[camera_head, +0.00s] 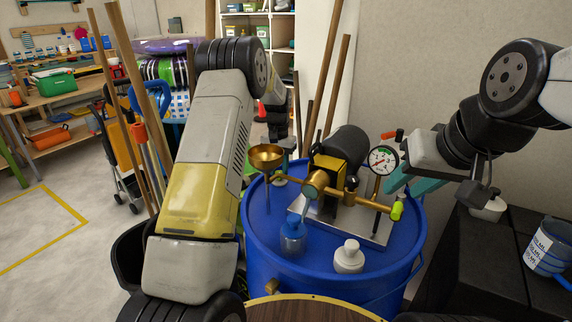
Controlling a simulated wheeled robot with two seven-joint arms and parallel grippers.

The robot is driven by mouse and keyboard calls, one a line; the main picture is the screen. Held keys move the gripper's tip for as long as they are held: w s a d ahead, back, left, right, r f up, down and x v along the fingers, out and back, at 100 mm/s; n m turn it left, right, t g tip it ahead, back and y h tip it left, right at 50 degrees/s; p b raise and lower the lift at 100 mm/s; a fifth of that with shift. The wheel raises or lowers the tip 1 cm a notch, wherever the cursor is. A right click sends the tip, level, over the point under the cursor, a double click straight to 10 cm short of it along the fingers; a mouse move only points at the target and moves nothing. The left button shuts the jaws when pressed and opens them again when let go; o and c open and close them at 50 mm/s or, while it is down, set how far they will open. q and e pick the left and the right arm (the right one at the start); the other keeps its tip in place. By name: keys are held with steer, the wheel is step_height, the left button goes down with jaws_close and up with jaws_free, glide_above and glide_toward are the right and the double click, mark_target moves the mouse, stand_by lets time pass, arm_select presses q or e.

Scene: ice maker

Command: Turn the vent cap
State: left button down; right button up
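The vent cap cannot be told for certain. A yellow-green knob (397,210) sits at the right end of a brass pipe, and a red-orange handle (389,134) stands behind the gauge. Both are on the machine on the blue barrel (262,250). My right gripper (402,188) has teal fingers that look apart, with nothing visible between them. It is just right of the pressure gauge (383,160) and above the yellow-green knob, apparently not touching it. My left gripper (283,150) is behind the brass funnel (266,158), mostly hidden, so its fingers cannot be judged.
A black motor (346,148), a blue translucent bottle (292,238) and a white bottle (348,258) crowd the barrel top. Wooden poles (328,85) lean behind. Open floor lies at left.

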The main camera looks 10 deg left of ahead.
mark_target(279, 172)
arm_select(q)
steer(key=n, duration=0.4)
steer(key=shift+n, duration=0.3)
steer(key=shift+d+n, duration=0.1)
steer(key=shift+n, duration=1.8)
steer(key=c, duration=1.1)
jaws_free()
steer(key=shift+o, duration=0.2)
step_height(279, 172, up, 8)
steer(key=shift+f, duration=0.1)
